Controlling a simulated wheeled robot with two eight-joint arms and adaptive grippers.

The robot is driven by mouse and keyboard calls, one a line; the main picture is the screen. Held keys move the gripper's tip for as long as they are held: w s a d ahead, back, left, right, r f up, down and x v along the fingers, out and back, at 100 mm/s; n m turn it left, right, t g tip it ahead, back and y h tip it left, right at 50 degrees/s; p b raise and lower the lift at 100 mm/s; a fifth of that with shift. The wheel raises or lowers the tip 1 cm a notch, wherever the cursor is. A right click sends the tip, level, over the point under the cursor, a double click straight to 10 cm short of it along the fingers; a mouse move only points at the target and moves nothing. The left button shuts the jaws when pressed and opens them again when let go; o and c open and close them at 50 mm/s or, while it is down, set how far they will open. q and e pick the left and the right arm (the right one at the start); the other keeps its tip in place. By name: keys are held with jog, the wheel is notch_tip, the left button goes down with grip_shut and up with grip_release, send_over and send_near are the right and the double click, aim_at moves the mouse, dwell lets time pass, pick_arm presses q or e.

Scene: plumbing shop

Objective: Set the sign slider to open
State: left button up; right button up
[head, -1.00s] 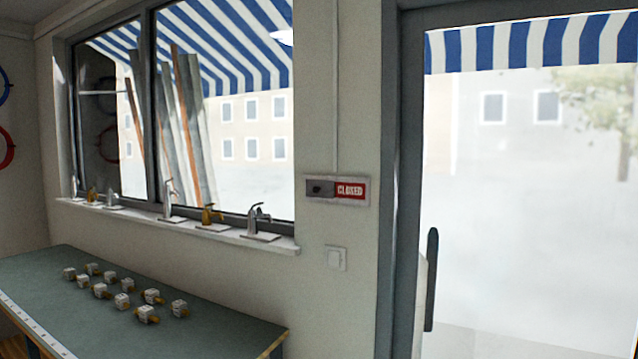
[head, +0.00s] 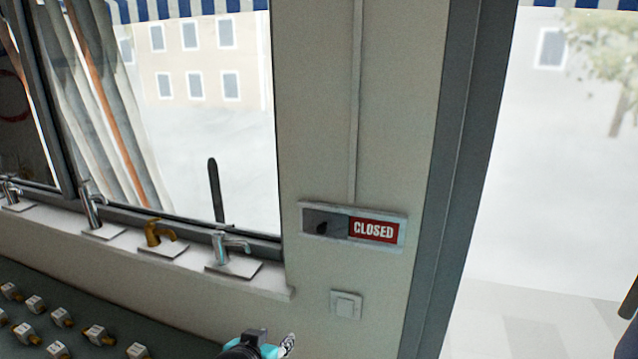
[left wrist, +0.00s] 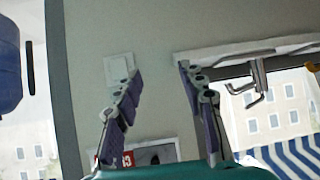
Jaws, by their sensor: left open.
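The sign slider (head: 353,227) is a grey frame on the wall between window and door. A grey sliding plate with a dark knob (head: 321,228) covers its left half. The red panel reading CLOSED (head: 374,231) shows on the right. My left gripper (head: 288,343) is at the bottom edge of the head view, lower than the sign and apart from it. In the left wrist view its fingers (left wrist: 160,72) are spread with nothing between them. The sign's red part (left wrist: 128,159) shows upside down there, partly hidden by a finger. My right gripper is not in view.
A light switch (head: 345,304) is on the wall below the sign. The window sill (head: 190,254) holds several taps on small plates. A bench (head: 160,336) with several small fittings is at lower left. The door frame (head: 455,180) stands right of the sign.

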pick_arm(q)
jog(key=m+t+h+p, duration=0.1)
jog(key=t+h+p, duration=0.1)
jog(key=p, duration=1.1)
send_near(321, 229)
jog(key=shift+x, duration=4.25)
grip_shut()
